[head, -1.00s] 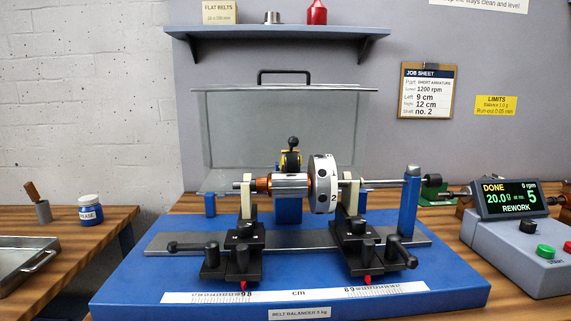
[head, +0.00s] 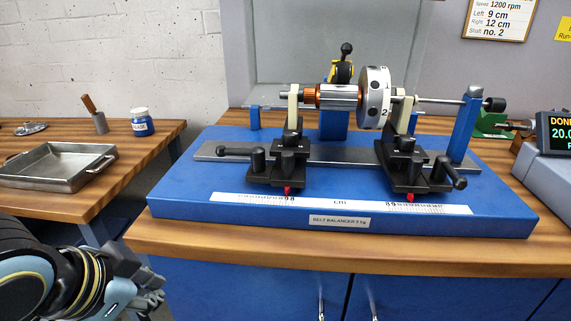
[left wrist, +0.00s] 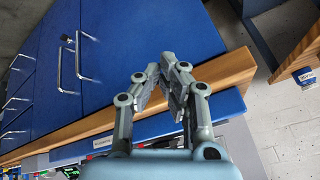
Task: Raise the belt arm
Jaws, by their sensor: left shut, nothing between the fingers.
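The belt arm, with a black ball knob and black roller on a yellow bracket (head: 342,68), stands behind the rotor on the blue balancer (head: 175,200). Whether the belt touches the rotor is hidden. The rotor (head: 374,98), with copper windings and a silver disc marked 2, rests across two black-based supports. My left gripper (head: 150,290) is at the lower left, in front of and below the bench edge, well apart from the balancer. In the left wrist view its fingers (left wrist: 167,75) are shut and empty. My right gripper is not in view.
A display box (head: 545,160) stands at the right. The raised clear guard (head: 300,45) is behind the rotor.

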